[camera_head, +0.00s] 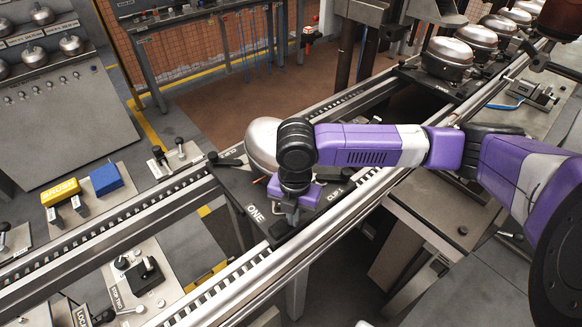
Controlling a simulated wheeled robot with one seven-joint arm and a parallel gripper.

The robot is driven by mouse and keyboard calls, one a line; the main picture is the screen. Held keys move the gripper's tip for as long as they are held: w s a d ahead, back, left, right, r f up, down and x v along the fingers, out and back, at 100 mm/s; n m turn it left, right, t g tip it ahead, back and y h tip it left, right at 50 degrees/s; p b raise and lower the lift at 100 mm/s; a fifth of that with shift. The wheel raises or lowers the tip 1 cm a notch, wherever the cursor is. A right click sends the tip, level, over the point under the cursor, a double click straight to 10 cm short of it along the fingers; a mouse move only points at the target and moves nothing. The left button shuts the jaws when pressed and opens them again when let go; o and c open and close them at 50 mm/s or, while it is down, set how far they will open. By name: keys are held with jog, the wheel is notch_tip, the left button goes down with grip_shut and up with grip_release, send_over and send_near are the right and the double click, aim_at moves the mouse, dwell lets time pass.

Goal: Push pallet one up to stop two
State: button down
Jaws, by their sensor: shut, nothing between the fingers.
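Pallet one (236,186) is a dark plate labelled ONE, sitting across the two rails of the roller conveyor. It carries a silver dome-topped compressor (262,140), partly hidden behind my arm. Clip labels show at its left and right corners. My gripper (291,216) points down over the near right part of pallet one, close to the ONE label. It is shut with nothing in it; I cannot tell whether it touches the pallet.
Another dark pallet (440,78) with a compressor stands farther up the conveyor, with several more compressors behind. The conveyor (215,292) is clear toward the lower left. Yellow (61,191) and blue (106,179) blocks lie on a plate at left. A grey rack stands upper left.

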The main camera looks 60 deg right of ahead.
jog(key=shift+w+a+f+p, duration=0.35)
jog(key=shift+w+a, duration=0.1)
jog(key=shift+a, duration=1.35)
jog(key=shift+w+a+f+p, duration=0.2)
jog(key=shift+w+a+p, duration=0.25)
jog(key=shift+a, duration=1.4)
jog(key=shift+w+a+f+p, duration=0.3)
jog(key=shift+w+a, duration=0.2)
jog(key=shift+a, duration=1.3)
jog(key=shift+w+a+p, duration=0.35)
jog(key=shift+w+a, duration=0.25)
jog(key=shift+a, duration=1.55)
jog(key=shift+w+a+p, duration=0.4)
jog(key=shift+w+a, duration=0.25)
jog(key=shift+a, duration=1.55)
jog(key=shift+w+a+p, duration=0.35)
jog(key=shift+w+a, duration=0.25)
jog(key=shift+a, duration=1.55)
jog(key=shift+d, duration=0.15)
jog(key=shift+s+d+r, duration=0.1)
jog(key=shift+s+d, duration=0.05)
jog(key=shift+d, duration=0.3)
notch_tip(320, 180, up, 10)
jog(key=p, duration=0.7)
jog(key=shift+w+r, duration=0.2)
jog(key=shift+r, duration=0.05)
